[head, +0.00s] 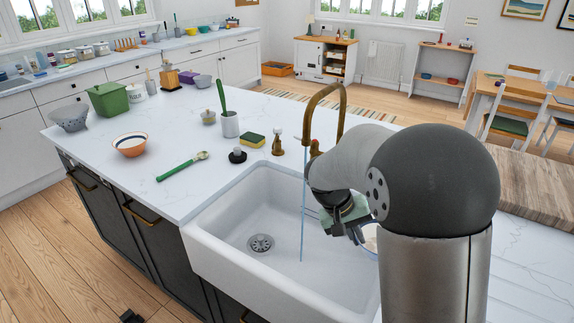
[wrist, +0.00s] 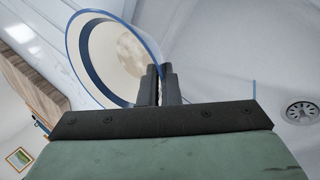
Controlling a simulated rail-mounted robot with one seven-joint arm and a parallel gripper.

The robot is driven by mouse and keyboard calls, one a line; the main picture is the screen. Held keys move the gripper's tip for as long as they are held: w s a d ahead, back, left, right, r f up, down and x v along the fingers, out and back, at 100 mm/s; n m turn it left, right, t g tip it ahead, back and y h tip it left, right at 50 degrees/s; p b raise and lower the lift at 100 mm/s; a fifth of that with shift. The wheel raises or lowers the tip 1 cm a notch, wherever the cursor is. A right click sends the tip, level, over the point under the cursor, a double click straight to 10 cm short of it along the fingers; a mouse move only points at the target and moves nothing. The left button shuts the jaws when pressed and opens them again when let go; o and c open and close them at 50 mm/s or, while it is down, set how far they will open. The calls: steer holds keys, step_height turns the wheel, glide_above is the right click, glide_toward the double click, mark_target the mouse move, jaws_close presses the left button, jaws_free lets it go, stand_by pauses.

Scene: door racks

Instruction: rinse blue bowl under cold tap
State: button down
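The blue bowl (wrist: 92,58), pale inside with a blue band and blue rim, is at the left of the wrist view, tilted. My gripper (wrist: 160,85) has its fingers close together at the bowl's near rim, seemingly pinching the wall. In the head view my gripper (head: 352,232) is over the right side of the white sink (head: 215,238), and only a pale sliver of the bowl (head: 370,238) shows behind it. The brass tap (head: 335,92) arches over the sink. A thin blue water stream (head: 303,205) falls from it, left of the gripper and apart from the bowl.
The sink drain (head: 261,243) is clear. On the counter left of the tap are a sponge (head: 252,140), a black-knobbed brush (head: 237,155), a green spoon (head: 183,165) and an orange bowl (head: 130,144). A wooden board (head: 535,180) lies to the right.

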steer(key=shift+s+d, duration=0.1)
steer(key=shift+s, duration=0.1)
steer(key=shift+w, duration=0.1)
steer(key=shift+w+a, duration=0.2)
steer(key=shift+w, duration=0.3)
steer(key=shift+s, duration=0.15)
steer(key=shift+s+d, duration=0.2)
steer(key=shift+s, duration=0.25)
steer(key=shift+w+a, duration=0.2)
steer(key=shift+w, duration=0.4)
steer(key=shift+s, duration=0.1)
steer(key=shift+s+d+b, duration=0.2)
steer(key=shift+s+b, duration=0.25)
steer(key=shift+s, duration=0.05)
